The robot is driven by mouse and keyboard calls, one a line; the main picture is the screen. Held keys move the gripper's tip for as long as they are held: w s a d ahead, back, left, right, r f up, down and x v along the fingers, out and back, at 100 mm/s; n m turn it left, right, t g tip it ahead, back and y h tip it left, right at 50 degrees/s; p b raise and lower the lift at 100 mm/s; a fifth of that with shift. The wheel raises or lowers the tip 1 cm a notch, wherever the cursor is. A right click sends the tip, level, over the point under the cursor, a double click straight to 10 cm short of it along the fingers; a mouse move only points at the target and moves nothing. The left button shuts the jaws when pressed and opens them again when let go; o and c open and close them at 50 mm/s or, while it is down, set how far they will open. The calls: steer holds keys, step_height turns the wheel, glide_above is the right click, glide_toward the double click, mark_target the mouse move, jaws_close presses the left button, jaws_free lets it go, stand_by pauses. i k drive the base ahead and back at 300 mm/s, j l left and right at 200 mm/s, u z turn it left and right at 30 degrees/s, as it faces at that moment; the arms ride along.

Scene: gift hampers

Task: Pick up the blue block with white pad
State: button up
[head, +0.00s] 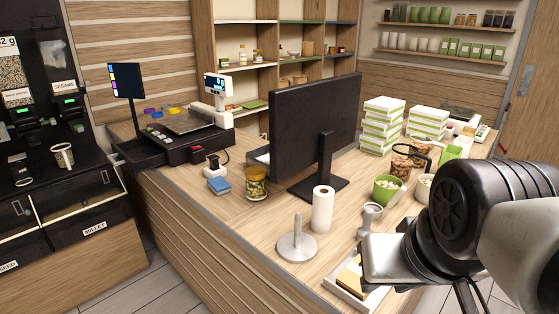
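The small blue block (218,185) lies flat on the wooden counter (190,205), left of the jar with a yellow lid. A paler layer seems to show along its lower edge, but it is too small to be sure it is the white pad. My gripper (375,262) is at the lower right, over the front of the counter near a shallow tray. It is far to the right of the blue block and apart from it. Its fingers are not clearly seen, so I cannot tell whether it is open.
A small white device (212,168) stands right behind the block. The counter's front left is clear.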

mark_target(219, 185)
steer(key=i+j+z, duration=0.1)
steer(key=j+z, duration=0.2)
steer(key=i+j+z, duration=0.1)
steer(key=j+z, duration=0.25)
steer(key=i+j+z, duration=0.1)
steer(key=z, duration=0.2)
steer(key=j+z, duration=0.35)
steer(key=j, duration=2.05)
steer(key=j+z, duration=0.1)
steer(key=j, duration=1.05)
steer(key=k, duration=0.05)
